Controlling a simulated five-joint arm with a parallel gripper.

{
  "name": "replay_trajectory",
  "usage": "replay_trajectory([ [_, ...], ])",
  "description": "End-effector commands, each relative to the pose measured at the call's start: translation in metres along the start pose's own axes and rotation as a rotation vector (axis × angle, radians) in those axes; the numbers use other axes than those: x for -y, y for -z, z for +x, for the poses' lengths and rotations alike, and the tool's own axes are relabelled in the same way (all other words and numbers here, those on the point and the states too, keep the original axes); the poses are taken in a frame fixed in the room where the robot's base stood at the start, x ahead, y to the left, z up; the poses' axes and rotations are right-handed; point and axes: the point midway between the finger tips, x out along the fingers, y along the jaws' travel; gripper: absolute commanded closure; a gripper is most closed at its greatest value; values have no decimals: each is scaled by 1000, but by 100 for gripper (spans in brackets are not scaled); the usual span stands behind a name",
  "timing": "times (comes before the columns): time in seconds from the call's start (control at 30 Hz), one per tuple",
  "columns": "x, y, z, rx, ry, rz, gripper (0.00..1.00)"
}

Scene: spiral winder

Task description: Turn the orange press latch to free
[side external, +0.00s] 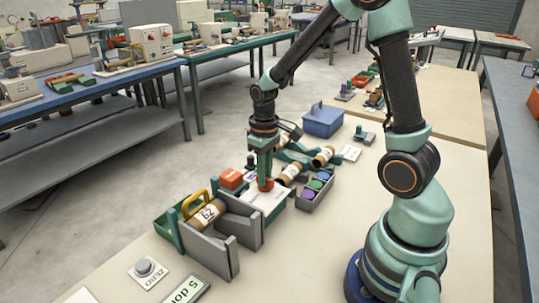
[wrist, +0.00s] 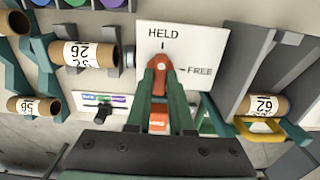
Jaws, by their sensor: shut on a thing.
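The orange press latch (wrist: 164,62) sits on a white plate (wrist: 208,45) marked HELD at the top and FREE at the right. Its visible tip appears to point up at the HELD mark, though my fingers cover much of it. My gripper (wrist: 161,78) is shut on the latch, with one green finger at each side. In the side view my gripper (side external: 264,168) points straight down, and the orange latch (side external: 266,184) shows at its fingertips.
Tube 62 (wrist: 268,104) lies right, beside a grey upright wall (wrist: 252,60) and yellow handle (wrist: 258,130). A blue box (side external: 323,121) stands behind. The front table (side external: 310,250) is mostly clear.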

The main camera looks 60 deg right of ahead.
Motion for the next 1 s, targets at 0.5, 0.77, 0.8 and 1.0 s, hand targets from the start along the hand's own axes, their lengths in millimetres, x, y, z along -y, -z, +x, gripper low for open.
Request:
replay_trajectory([
  [0.5,0,0,-1,0,0,300,100],
  [0.77,0,0,-1,0,0,547,100],
  [0.8,0,0,-1,0,0,585,100],
  [1.0,0,0,-1,0,0,775,100],
])
